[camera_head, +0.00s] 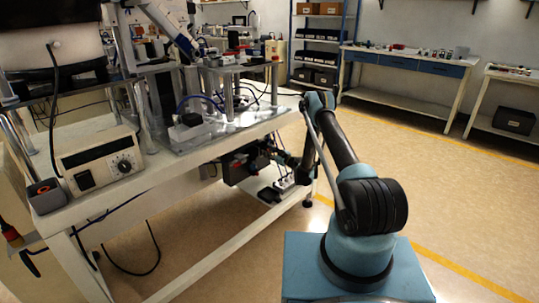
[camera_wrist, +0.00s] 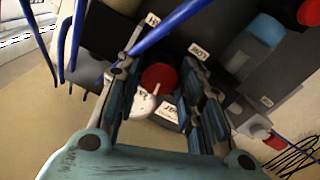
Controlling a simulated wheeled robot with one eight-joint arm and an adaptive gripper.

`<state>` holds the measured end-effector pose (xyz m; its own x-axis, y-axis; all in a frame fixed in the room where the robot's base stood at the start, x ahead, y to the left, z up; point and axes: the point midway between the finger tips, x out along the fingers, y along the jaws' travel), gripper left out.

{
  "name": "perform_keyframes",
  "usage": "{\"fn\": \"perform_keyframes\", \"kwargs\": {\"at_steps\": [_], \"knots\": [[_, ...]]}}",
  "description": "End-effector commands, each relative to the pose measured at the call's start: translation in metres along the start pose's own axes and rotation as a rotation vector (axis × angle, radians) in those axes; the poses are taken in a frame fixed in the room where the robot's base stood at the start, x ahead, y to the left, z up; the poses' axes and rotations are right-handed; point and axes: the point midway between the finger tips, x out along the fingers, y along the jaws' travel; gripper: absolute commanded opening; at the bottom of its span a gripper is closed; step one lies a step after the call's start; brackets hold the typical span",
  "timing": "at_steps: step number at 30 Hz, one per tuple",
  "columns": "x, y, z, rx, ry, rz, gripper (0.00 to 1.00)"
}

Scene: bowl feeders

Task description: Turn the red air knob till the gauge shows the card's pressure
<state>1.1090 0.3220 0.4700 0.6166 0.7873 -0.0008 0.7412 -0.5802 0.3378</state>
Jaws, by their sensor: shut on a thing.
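The red air knob (camera_wrist: 158,77) shows in the wrist view between the two fingers of my gripper (camera_wrist: 160,92). The fingers stand to its left and right and are shut on it. A white round gauge (camera_wrist: 141,103) lies just below the knob, partly hidden by the left finger; its reading is too small to tell. A white card (camera_wrist: 168,113) with dark print sits beside the gauge, partly covered, and I cannot read its figure. In the head view my arm reaches under the bench, where the knob and gauge are too small to make out.
Blue hoses (camera_wrist: 165,27) cross close to my left finger. A blue-capped cylinder (camera_wrist: 252,48) stands right of the fingers, with another red part (camera_wrist: 309,12) at the upper right corner. The bench (camera_head: 215,150) overhangs the dark equipment; the floor to the right is open.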

Motion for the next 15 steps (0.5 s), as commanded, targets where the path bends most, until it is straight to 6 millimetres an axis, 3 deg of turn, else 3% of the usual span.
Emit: {"fn": "perform_keyframes", "kwargs": {"at_steps": [15], "knots": [[0.0004,-0.0041,-0.0013,-0.135,0.003,-0.007,0.11]]}}
